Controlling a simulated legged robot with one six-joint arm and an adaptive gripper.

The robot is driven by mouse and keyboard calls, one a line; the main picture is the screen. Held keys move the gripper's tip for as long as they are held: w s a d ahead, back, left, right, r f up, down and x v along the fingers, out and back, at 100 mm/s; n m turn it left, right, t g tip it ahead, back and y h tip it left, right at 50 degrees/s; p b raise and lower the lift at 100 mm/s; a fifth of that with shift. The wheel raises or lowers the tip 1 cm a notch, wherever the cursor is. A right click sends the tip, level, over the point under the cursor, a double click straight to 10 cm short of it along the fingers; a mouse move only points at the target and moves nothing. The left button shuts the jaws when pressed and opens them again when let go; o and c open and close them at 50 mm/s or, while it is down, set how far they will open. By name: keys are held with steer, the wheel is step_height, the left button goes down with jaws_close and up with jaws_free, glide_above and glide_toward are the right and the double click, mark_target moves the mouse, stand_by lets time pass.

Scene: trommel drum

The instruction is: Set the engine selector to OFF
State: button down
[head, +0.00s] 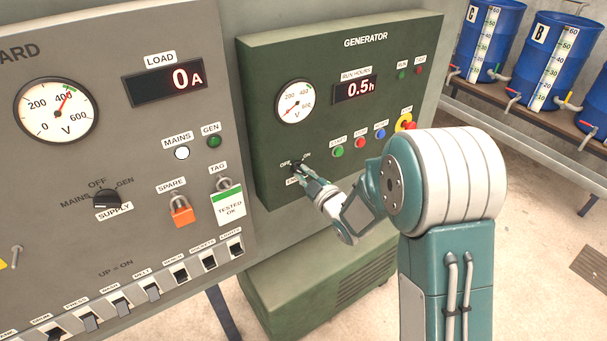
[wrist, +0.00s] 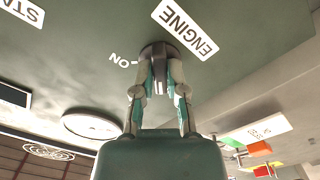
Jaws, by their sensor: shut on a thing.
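The engine selector (head: 296,165) is a small dark knob low on the green generator panel. It has an OFF mark at its upper left and an ON mark at its upper right in the head view. My gripper (head: 303,171) reaches it from the lower right and is shut on it. In the wrist view, the fingers of my gripper (wrist: 158,85) hold both sides of the dark selector knob (wrist: 158,55). The ON mark (wrist: 122,60) shows to its left there, and the ENGINE label (wrist: 185,29) above right. The OFF mark is hidden in the wrist view. I cannot tell the pointer's direction.
START (head: 338,152) and other push buttons, and a red emergency stop (head: 409,125), sit right of the selector. A grey switchboard (head: 130,240) with a supply knob and padlocks stands left. Blue drums (head: 491,40) stand on a rack at the back right.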

steer(key=shift+s+f, duration=0.1)
steer(key=shift+f, duration=0.05)
stand_by(0.4)
steer(key=c, duration=0.7)
jaws_free()
steer(key=shift+a, duration=0.15)
steer(key=v, duration=1.2)
